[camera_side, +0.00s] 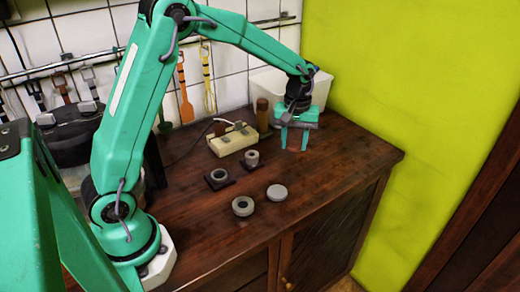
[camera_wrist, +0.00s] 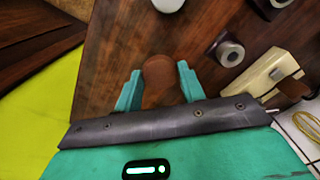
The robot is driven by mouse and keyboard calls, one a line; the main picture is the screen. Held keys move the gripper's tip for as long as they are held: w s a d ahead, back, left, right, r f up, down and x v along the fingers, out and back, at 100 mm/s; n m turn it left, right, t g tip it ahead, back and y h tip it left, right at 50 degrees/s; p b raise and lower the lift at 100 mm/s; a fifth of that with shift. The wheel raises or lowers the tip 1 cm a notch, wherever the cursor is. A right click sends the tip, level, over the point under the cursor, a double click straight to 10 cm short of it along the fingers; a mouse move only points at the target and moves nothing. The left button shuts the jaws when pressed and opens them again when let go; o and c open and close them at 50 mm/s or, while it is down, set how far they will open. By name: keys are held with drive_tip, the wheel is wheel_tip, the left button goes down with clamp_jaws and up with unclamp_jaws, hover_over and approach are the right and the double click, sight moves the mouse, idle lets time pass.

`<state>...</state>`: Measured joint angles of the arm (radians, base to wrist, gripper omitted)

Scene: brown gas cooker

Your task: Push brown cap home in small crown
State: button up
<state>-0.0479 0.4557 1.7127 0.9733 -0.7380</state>
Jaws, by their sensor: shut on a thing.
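My gripper (camera_side: 295,138) is above the right part of the brown counter, its fingers pointing down. In the wrist view my gripper (camera_wrist: 158,88) is shut on the brown cap (camera_wrist: 158,72), a round brown piece between the two teal fingers. A second grey ring-shaped crown (camera_side: 219,175) sits on another dark base. I cannot tell for sure which one is the small crown.
A loose grey ring (camera_side: 243,206) and a pale grey disc (camera_side: 277,192) lie near the front. A cream box (camera_side: 233,139), a brown cylinder (camera_side: 262,116) and a white bin (camera_side: 278,84) stand behind. The counter's right end (camera_side: 365,157) is clear.

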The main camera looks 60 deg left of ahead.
drive_tip(key=o, duration=0.4)
drive_tip(key=shift+c, duration=0.2)
drive_tip(key=c, duration=0.3)
drive_tip(key=s+a, duration=0.2)
drive_tip(key=a, duration=0.1)
drive_tip(key=s+a, duration=0.1)
drive_tip(key=a, duration=0.3)
drive_tip(key=s+a, duration=0.2)
drive_tip(key=a, duration=0.1)
drive_tip(key=shift+s+a+f, duration=0.15)
drive_tip(key=shift+s+a, duration=0.15)
drive_tip(key=shift+a, duration=0.1)
drive_tip(key=shift+s+a, duration=0.35)
drive_tip(key=shift+a, duration=0.1)
